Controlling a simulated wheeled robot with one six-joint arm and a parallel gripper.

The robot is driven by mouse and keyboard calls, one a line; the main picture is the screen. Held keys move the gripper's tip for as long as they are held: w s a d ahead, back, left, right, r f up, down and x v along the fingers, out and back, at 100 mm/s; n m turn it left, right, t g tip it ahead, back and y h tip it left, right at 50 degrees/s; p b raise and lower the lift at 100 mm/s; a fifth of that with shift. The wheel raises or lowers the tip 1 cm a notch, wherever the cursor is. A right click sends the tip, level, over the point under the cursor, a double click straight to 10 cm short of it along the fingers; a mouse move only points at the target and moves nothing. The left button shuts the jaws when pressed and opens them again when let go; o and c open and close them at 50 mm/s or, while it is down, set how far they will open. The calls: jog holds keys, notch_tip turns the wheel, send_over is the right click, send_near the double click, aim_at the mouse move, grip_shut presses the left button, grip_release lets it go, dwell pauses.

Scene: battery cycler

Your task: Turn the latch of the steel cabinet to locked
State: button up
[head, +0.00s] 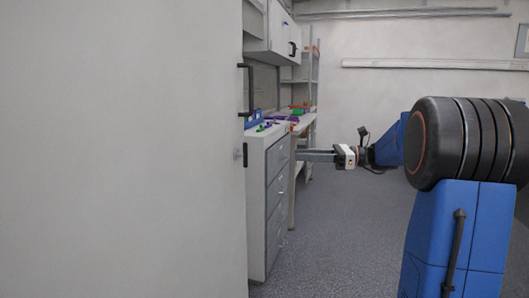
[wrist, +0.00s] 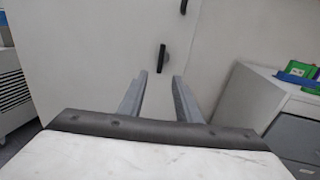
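The steel cabinet (head: 120,150) is a large pale panel filling the left of the head view; its front also shows in the wrist view (wrist: 90,50). Its latch (head: 245,154) is a small dark lever standing roughly upright at the panel's right edge, below a black handle (head: 245,88). In the wrist view the latch (wrist: 162,58) lies just beyond the fingertips, in line with the gap between them. My gripper (head: 298,155) points left towards the latch, apart from it. In the wrist view my gripper (wrist: 160,76) is open and empty.
A white drawer unit (head: 268,200) with grey drawer fronts stands just behind the cabinet, with coloured items on top; it is on the right in the wrist view (wrist: 255,95). White wall cupboards (head: 280,35) hang above.

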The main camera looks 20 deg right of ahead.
jog(key=x, duration=1.7)
jog(key=shift+w, duration=0.15)
grip_shut()
